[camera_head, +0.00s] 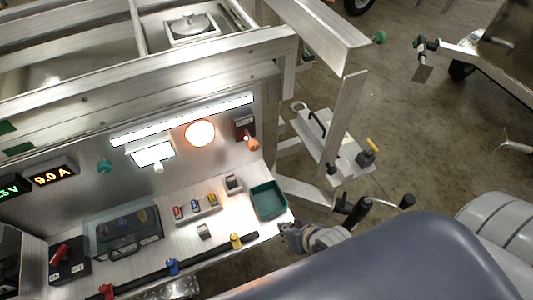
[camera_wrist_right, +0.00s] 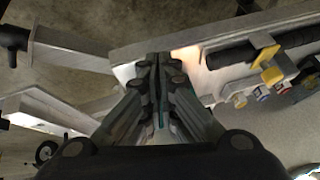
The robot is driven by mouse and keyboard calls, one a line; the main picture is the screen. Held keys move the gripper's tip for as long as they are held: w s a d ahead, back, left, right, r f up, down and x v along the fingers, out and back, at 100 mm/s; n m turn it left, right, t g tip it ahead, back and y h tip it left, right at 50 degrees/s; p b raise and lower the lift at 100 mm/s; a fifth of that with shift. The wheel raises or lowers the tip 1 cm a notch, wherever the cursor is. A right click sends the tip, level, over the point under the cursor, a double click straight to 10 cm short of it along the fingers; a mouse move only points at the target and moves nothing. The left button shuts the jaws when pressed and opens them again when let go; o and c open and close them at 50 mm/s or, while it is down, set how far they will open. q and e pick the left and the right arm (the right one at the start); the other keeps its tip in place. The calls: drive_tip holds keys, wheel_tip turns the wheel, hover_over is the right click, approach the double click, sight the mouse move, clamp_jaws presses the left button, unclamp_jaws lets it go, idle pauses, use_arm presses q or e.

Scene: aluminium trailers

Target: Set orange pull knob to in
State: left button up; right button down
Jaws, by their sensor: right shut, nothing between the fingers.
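The orange pull knob (camera_head: 253,144) sticks out from a small dark plate (camera_head: 244,126) at the right end of the upright metal panel. How far it is pulled out is hard to tell. My right gripper (camera_head: 287,231) is at the front right corner of the shelf, below and to the right of the knob and apart from it. In the right wrist view its fingers (camera_wrist_right: 160,65) are together and empty. I cannot make out the knob in the wrist view. My left gripper is not in view.
A green bin (camera_head: 268,216) stands on the shelf between my right gripper and the panel. A dark rail with a yellow clip (camera_head: 236,241) runs along the front edge. Small switches (camera_head: 196,208) stand left of the bin.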

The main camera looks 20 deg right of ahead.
sight(252, 143)
wheel_tip(252, 143, up, 18)
drive_tip(key=d+m+t, duration=0.2)
drive_tip(key=m+t, duration=1)
drive_tip(key=m, duration=0.3)
drive_tip(key=w+a+p, duration=0.2)
drive_tip(key=w+p, duration=0.1)
drive_tip(key=w, duration=1.1)
drive_tip(key=shift+w+m, duration=0.3)
